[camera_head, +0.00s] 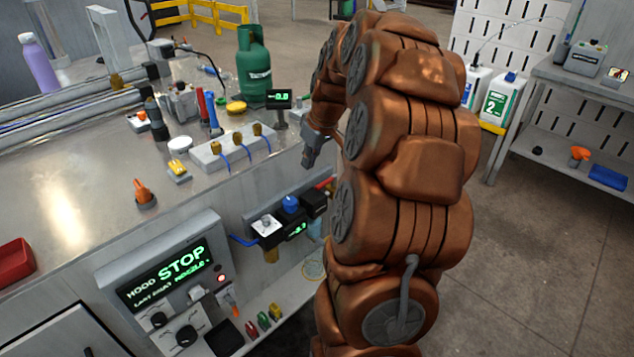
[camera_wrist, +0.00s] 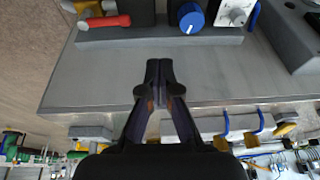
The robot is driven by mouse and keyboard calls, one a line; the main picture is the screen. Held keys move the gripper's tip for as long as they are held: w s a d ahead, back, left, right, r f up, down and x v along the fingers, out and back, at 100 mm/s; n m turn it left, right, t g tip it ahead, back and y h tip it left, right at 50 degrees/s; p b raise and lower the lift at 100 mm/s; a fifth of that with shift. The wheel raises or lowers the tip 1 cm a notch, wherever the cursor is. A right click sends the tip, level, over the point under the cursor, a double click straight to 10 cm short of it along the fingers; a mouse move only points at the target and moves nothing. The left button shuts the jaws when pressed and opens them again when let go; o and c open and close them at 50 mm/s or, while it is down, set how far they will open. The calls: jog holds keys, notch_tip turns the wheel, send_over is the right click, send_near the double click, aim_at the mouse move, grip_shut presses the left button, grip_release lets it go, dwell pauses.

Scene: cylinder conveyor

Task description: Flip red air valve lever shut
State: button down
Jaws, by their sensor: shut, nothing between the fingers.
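The red valve lever (camera_wrist: 108,22) lies roughly sideways in the picture at the top left of the wrist view, beside a brass-coloured fitting (camera_wrist: 90,8). In the head view only a small red part of the lever (camera_head: 326,184) shows, at the right end of the air unit on the bench front, partly hidden by my arm. My gripper (camera_head: 309,160) is near the bench edge, above the air unit. In the wrist view my gripper (camera_wrist: 158,66) is shut and empty, with its tips apart from the lever.
A blue knob (camera_wrist: 191,17) and a white gauge (camera_head: 266,224) sit along the same air unit. A grey block with brass fittings and blue hoses (camera_head: 225,150) stands on the bench top. A green gas bottle (camera_head: 254,65) and small display (camera_head: 279,98) stand behind.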

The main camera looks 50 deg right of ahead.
jog(key=d+f, duration=0.1)
jog(key=d, duration=0.5)
jog(key=shift+s+f, duration=0.15)
jog(key=shift+s, duration=0.05)
jog(key=x, duration=0.3)
jog(key=p+x, duration=0.1)
jog(key=x, duration=0.6)
jog(key=shift+w+d, duration=0.2)
jog(key=shift+w, duration=0.05)
jog(key=shift+a, duration=0.15)
